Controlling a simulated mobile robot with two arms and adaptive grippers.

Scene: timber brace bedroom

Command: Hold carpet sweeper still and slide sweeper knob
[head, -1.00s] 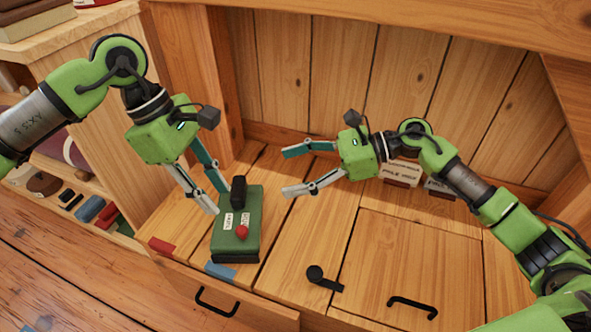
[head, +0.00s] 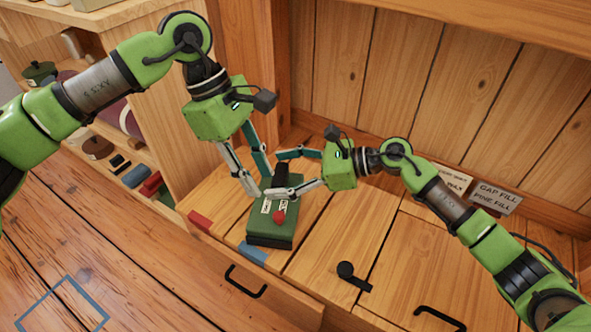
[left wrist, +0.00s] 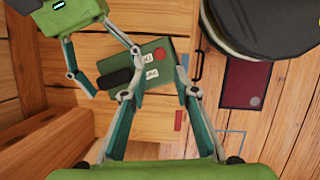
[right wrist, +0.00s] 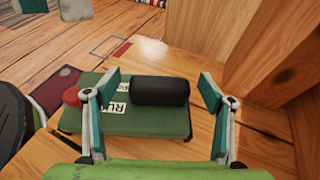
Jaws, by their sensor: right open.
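The carpet sweeper (head: 270,236) is a green box with white labels, lying on the wooden top. Its black handle (head: 281,175) stands at the far end and its red sweeper knob (head: 279,216) at the near end. My left gripper (head: 260,187) is open above the sweeper's left side; in the left wrist view its fingers (left wrist: 161,72) spread over the green body. My right gripper (head: 275,172) is open at the handle; in the right wrist view the handle (right wrist: 160,91) lies between its fingers (right wrist: 158,88), with gaps visible. Contact is unclear in the head view.
A red block (head: 200,221) and a blue block (head: 252,254) lie near the front edge, above a black drawer handle (head: 245,282). A black knobbed lever (head: 353,277) is to the right. Label cards (head: 495,197) stand at the back wall. Shelves are at left.

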